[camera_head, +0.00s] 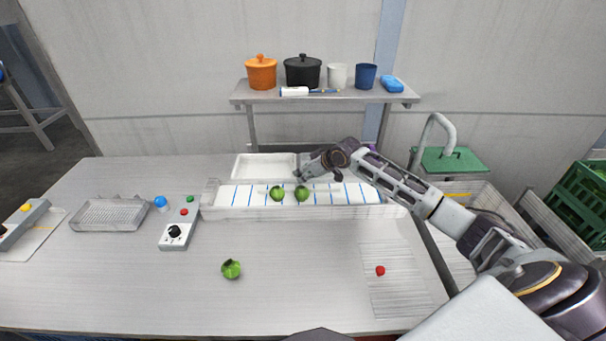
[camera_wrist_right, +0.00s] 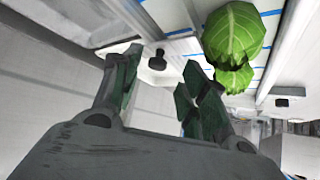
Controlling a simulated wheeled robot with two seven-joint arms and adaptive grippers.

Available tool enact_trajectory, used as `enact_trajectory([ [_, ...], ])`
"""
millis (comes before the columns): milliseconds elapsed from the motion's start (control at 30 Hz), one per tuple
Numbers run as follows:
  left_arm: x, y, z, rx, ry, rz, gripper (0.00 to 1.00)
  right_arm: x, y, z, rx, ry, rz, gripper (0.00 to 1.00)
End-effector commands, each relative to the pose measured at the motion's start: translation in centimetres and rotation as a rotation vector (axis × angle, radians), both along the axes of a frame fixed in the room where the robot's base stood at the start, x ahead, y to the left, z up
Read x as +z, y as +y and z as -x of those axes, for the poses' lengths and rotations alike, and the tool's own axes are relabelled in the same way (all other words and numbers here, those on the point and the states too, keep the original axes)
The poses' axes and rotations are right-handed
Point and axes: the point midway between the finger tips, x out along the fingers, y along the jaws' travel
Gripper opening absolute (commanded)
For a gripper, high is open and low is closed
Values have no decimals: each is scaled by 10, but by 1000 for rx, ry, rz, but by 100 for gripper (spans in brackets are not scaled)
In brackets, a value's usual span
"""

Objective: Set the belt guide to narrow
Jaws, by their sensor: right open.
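The white belt (camera_head: 235,196) with blue cross lines runs along the back of the table between low pale walls. My right gripper (camera_head: 302,174) is over its back edge, jaws open. In the right wrist view, a small black knob (camera_wrist_right: 157,61) on a pale round base shows between and beyond the open fingers (camera_wrist_right: 162,72); I cannot tell whether they touch it. A second dark knob (camera_wrist_right: 282,102) shows at the right. The guide's setting cannot be read. My left gripper is not in view.
Two green heads (camera_head: 277,194) sit on the belt close to my right gripper; another (camera_head: 231,269) lies on the front table. A control box (camera_head: 178,228) with a black dial stands left of the belt. A white tray (camera_head: 240,167) lies behind. The front middle table is mostly clear.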

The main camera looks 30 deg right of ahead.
Motion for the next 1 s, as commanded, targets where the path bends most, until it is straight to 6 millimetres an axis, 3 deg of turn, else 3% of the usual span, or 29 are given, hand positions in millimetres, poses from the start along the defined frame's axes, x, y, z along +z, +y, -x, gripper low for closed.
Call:
enact_trajectory([
  [600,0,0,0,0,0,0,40,47,-15,45,2,1,4,43],
  [1000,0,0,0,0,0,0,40,65,-21,62,1,2,1,43],
])
